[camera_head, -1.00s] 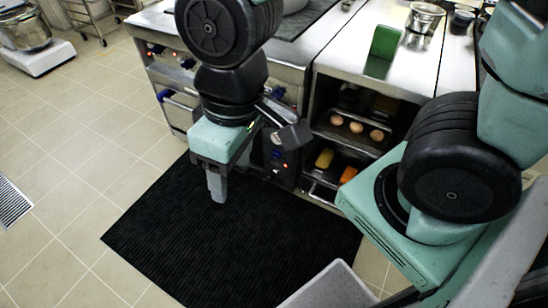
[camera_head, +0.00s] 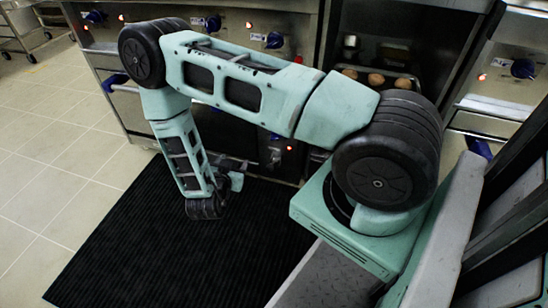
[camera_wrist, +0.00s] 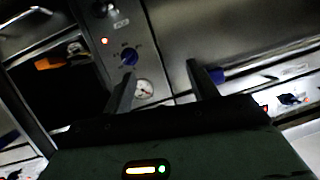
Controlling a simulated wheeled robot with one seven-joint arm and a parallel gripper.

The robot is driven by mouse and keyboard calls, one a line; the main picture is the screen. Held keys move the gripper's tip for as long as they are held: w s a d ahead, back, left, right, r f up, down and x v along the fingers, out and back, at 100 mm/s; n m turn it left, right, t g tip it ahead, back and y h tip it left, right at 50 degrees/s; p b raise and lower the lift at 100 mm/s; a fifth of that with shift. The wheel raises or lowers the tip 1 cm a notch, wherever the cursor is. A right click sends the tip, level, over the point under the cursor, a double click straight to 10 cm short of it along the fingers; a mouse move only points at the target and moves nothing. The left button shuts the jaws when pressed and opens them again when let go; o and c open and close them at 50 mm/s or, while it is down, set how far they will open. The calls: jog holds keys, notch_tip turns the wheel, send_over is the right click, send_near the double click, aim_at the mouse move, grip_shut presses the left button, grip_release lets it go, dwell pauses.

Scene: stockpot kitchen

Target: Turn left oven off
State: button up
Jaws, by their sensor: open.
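In the wrist view, a dark control panel carries a blue knob (camera_wrist: 129,56), a lit red light (camera_wrist: 104,41) and a round gauge (camera_wrist: 144,88). My gripper (camera_wrist: 162,86) is open and empty, its two fingers spread in front of the panel near the gauge. The knob is just beyond the left finger; I cannot tell the exact gap. In the head view, a low panel with a knob (camera_head: 276,157) and a red light (camera_head: 290,147) stands beside the oven opening. The panel labels are too small to read.
More blue knobs (camera_head: 273,40) with red lights line the cooker front above, and another (camera_head: 523,68) is at the right.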

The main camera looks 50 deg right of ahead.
jog(key=s+d+f+h+b, duration=0.3)
jog(key=s+d+f+h, duration=0.1)
jog(key=s+d+f, duration=0.15)
jog(key=b, duration=0.6)
send_near(274, 138)
jog(key=x, duration=1)
jog(key=shift+f, duration=0.4)
jog(key=c, duration=1)
